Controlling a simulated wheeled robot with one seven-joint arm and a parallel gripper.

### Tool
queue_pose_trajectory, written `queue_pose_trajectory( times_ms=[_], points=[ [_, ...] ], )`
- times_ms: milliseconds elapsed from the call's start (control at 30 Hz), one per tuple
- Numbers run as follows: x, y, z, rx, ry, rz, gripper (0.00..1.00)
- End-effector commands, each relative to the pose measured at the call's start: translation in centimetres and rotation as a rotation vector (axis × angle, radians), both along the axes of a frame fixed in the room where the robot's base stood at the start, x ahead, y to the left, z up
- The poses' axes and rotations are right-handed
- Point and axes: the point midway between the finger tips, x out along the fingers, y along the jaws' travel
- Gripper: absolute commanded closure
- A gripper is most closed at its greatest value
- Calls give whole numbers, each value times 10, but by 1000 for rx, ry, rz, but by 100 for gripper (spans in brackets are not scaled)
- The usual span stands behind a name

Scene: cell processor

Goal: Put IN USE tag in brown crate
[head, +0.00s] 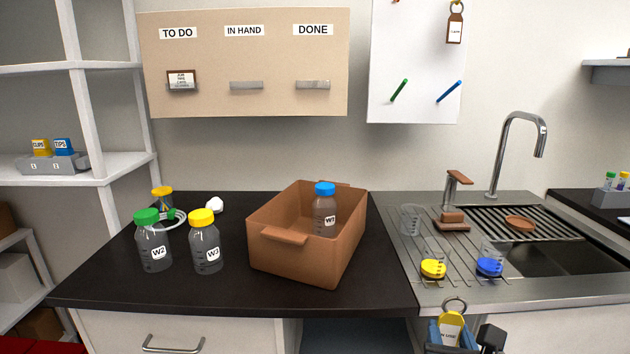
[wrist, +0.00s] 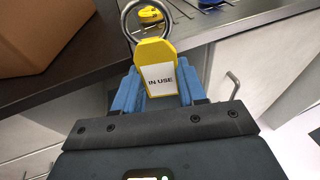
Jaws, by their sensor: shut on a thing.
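The IN USE tag (head: 451,327) is yellow with a white label and a metal ring on top. It is upright between the blue fingers of my gripper (head: 452,335), which is shut on it, low in front of the counter's edge below the sink side. In the wrist view the tag (wrist: 160,75) reads IN USE, and the gripper (wrist: 158,92) holds it by its sides. The brown crate (head: 283,261) stands on the black counter, up and left of my gripper. A blue-capped bottle W1 (head: 325,212) stands in it. The crate's corner also shows in the wrist view (wrist: 40,35).
Bottles W2 (head: 153,245) and W3 (head: 205,245) stand left of the crate. A steel drainer with yellow (head: 433,268) and blue (head: 489,267) capped items lies to its right. The counter's front edge lies between my gripper and the crate.

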Motion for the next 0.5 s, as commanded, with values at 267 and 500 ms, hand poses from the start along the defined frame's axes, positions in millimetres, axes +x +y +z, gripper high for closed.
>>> queue_pose_trajectory(
  times_ms=[267, 500],
  points=[
    [-12, 0, -61, 11, 9, -34, 100],
    [-11, 0, -60, 10, 8, -31, 100]
  ],
)
